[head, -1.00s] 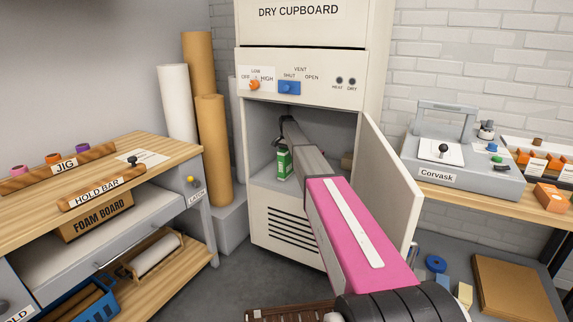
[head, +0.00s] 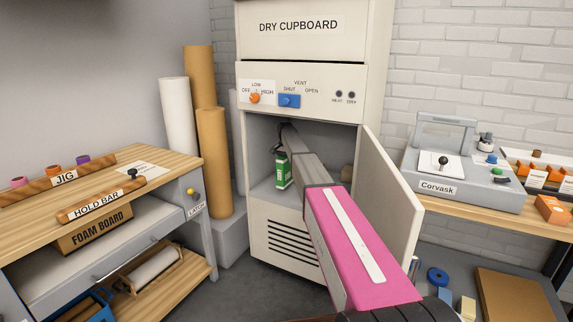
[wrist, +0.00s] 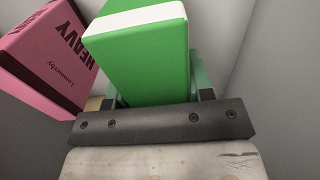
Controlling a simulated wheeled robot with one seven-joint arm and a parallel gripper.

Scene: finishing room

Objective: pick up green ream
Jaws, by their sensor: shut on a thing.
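The green ream (head: 283,171), green with a white band, is upright inside the dry cupboard (head: 257,220), near the left of its opening. My gripper (head: 281,152) reaches in through the opening and is shut on the ream. In the wrist view the ream (wrist: 150,62) fills the middle, between the two fingers of my gripper (wrist: 155,98). Whether its base touches the cupboard floor is not clear.
The cupboard door (head: 391,195) hangs open at right, close to my arm. A wooden bench (head: 130,170) and paper rolls (head: 212,160) stand at left.

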